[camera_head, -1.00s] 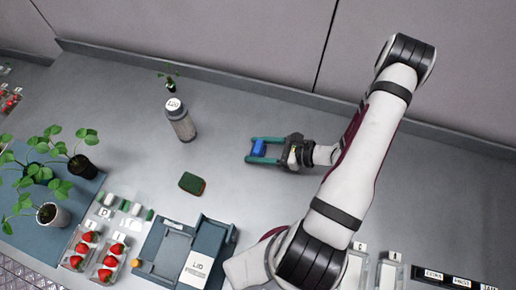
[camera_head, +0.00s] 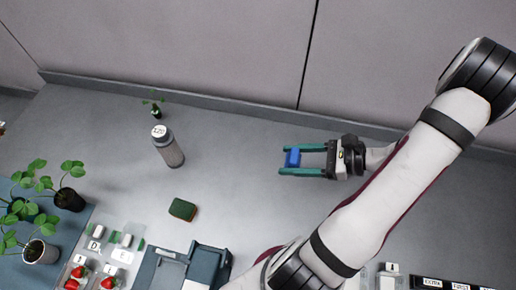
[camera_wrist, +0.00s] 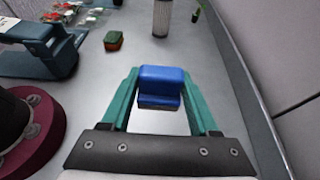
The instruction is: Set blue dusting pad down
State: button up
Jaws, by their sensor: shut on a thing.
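The blue dusting pad (camera_head: 293,157) is between the green fingers of my gripper (camera_head: 291,159), toward the back of the grey counter. In the wrist view, the pad (camera_wrist: 161,84) shows as a blue block with a darker lower part, and both fingers of my gripper (camera_wrist: 161,90) close on its sides. Bare counter shows beneath and around it. I cannot tell from these frames how high the pad is above the counter, or if it touches it.
A green and brown sponge (camera_head: 182,209) lies left of my gripper. A grey bottle with a white lid (camera_head: 168,148) stands behind it, near a small plant (camera_head: 155,108). A blue-grey device (camera_head: 205,262) stands at the front. The counter (camera_head: 240,170) between bottle and gripper is clear.

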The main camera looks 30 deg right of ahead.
jog(key=shift+d+r, duration=0.1)
jog(key=w+a+f+m+t+h, duration=0.1)
jog(key=w+a, duration=0.1)
jog(key=w, duration=1.8)
jog(key=w+a+m+t+h, duration=0.1)
jog(key=w+a+m, duration=0.1)
jog(key=w+a, duration=1)
jog(key=m+t+h, duration=0.1)
jog(key=h, duration=0.1)
send_over(118, 148)
jog(key=shift+m, duration=0.3)
notch_tip(118, 148, down, 10)
jog(key=shift+w+r, duration=0.1)
